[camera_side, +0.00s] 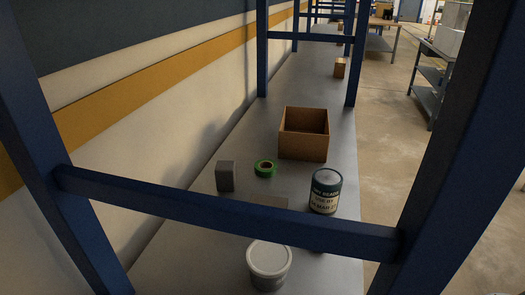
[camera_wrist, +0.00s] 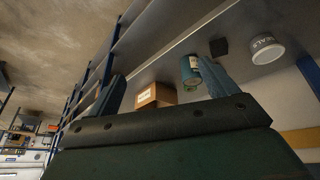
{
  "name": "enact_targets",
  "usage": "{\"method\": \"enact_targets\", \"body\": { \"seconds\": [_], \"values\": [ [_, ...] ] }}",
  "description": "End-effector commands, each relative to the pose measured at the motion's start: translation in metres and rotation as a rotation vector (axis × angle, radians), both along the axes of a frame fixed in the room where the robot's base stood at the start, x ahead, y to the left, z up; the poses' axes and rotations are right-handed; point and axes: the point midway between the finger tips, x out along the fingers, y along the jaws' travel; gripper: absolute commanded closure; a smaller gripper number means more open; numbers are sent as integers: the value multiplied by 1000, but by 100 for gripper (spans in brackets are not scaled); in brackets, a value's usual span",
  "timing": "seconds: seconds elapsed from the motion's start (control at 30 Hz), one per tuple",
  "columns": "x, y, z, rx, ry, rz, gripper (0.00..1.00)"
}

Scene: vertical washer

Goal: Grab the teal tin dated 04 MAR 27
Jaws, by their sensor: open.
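A teal tin (camera_side: 325,192) with a pale printed label stands upright on the grey shelf, right of centre in the side view. Its label seems to carry a use-by date with MAR; I cannot read all of it. In the wrist view a teal tin (camera_wrist: 190,72) appears beside my right-hand finger, which covers part of it. My gripper (camera_wrist: 162,70) is open, its two teal fingers wide apart with nothing held between them. I cannot see contact with the tin. The side view does not show my gripper.
An open cardboard box (camera_side: 303,147) stands behind the tin. A green tape roll (camera_side: 257,171) and grey block (camera_side: 226,177) are to its left. A white tub (camera_side: 269,262) is in front. A blue crossbar (camera_side: 220,210) spans the side view's foreground.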

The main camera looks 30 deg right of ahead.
Motion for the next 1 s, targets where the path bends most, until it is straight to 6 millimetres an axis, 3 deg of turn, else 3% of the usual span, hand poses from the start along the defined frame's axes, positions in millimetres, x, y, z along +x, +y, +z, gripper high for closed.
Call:
{"method": "enact_targets", "body": {
  "seconds": [0.5, 1.0],
  "values": [
    [95, 34, 21, -194, 177, 619, 15],
    [184, 84, -3, -303, 311, 1238, 15]
  ]
}}
